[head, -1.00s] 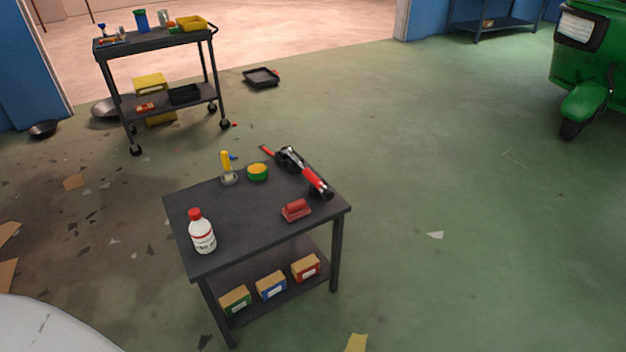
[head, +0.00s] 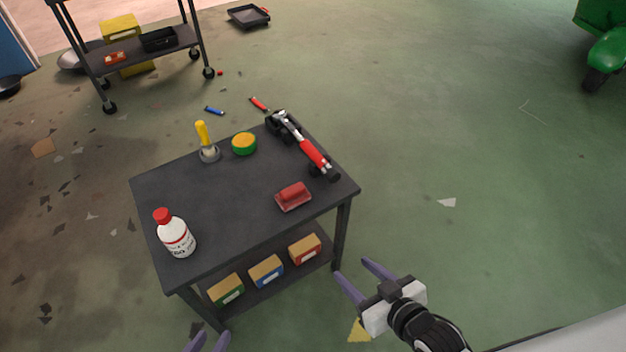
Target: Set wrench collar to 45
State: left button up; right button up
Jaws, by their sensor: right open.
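A wrench (head: 311,153) with a red grip and a silver and black shaft lies near the right back edge of the dark table (head: 235,205). Its grip end points toward the front right. Any scale or number on its collar is too small to read. My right gripper (head: 353,269) is open and empty, in front of the table's right front corner and well apart from the wrench. Only the purple fingertips of my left gripper (head: 207,338) show at the bottom edge, apart from each other with nothing seen between them.
A white bottle (head: 176,238) with a red cap, a yellow-handled tool (head: 204,142), a green and yellow round item (head: 244,143) and a red block (head: 293,196) stand on the table. Small boxes (head: 266,270) sit on its lower shelf.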

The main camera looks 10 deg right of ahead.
jog(key=w+d+f+n+t+y+b, duration=0.2)
jog(key=w+d+t+b, duration=0.15)
jog(key=w+b, duration=0.65)
jog(key=n+t+y+b, duration=0.1)
jog(key=t+b, duration=0.1)
send_near(336, 178)
jog(key=b+x, duration=0.2)
jog(key=x, duration=0.7)
jog(key=shift+w+a+f, duration=0.15)
jog(key=shift+w, duration=0.1)
jog(key=shift+w+a, duration=0.2)
jog(key=shift+w, duration=0.25)
pick_arm(q)
jog(key=w+d+f+h, duration=0.1)
jog(key=d+f, duration=0.2)
jog(key=f, duration=0.7)
jog(key=shift+w+d+f+m+g, duration=0.2)
jog(key=shift+d+f+m+g, duration=0.1)
jog(key=shift+g, duration=0.1)
jog(key=shift+r, duration=0.1)
pick_arm(e)
jog(key=c, duration=1.1)
